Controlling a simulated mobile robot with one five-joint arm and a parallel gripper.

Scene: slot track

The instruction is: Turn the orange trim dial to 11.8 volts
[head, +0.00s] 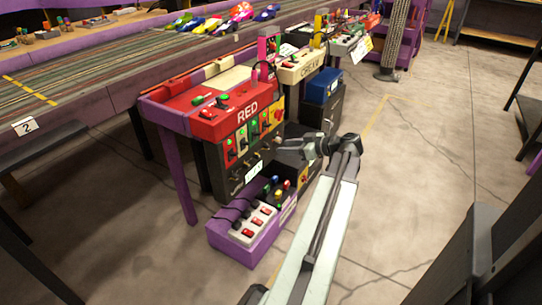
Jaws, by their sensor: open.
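My gripper (310,149) is at the end of my outstretched arm in the middle of the head view. It is open and empty, in front of the dark control boxes below the red driver station (212,112). I cannot pick out the orange trim dial for certain, nor any voltage reading. A dark panel (232,181) with small knobs and a white label stands under the red station, to the left of my gripper. My gripper covers part of the black box (290,157) beside it.
A purple box (238,254) on the floor carries a power strip (254,223) with red switches and several coloured knobs. A cream station (303,66) and blue box (323,85) stand behind. The concrete floor (430,150) to the right is open.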

